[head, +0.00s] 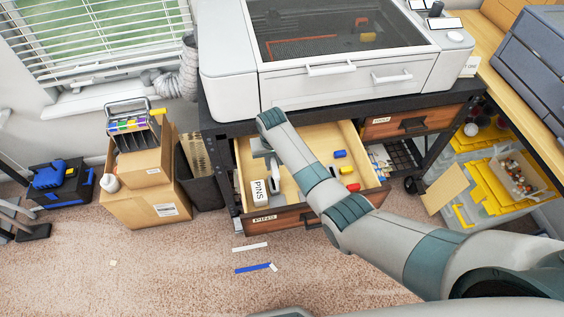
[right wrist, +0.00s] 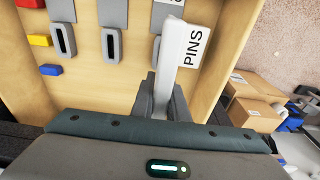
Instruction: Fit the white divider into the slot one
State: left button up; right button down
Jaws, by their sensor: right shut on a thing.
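The white divider (right wrist: 176,48) carries a PINS label (right wrist: 195,46). My right gripper (right wrist: 164,98) is shut on it and holds it over the open wooden drawer (right wrist: 231,25). In the head view the PINS label (head: 259,191) shows near the drawer's left front corner, and my arm hides much of the gripper. Grey slotted holders (right wrist: 62,40) (right wrist: 110,45) stand in a row in the drawer. Another grey holder is partly hidden behind the divider, so I cannot tell whether the divider touches it. Slot numbers are not readable. My left gripper is out of view.
Blue (head: 340,154), yellow (head: 346,170) and red (head: 354,187) blocks lie in the drawer's right part. A white machine (head: 330,85) sits above. Cardboard boxes (head: 150,205) and a dark bin (head: 200,190) stand left. Strips (head: 253,268) lie on the carpet in front.

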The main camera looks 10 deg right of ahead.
dwell(0.5)
jog(key=shift+p, duration=0.3)
jog(key=shift+f+b, duration=1.9)
jog(key=shift+f, duration=1.15)
jog(key=shift+f+p, duration=0.1)
jog(key=shift+p, duration=0.3)
jog(key=shift+f+b, duration=0.3)
jog(key=shift+f, duration=0.3)
jog(key=shift+f, duration=0.75)
dwell(2.4)
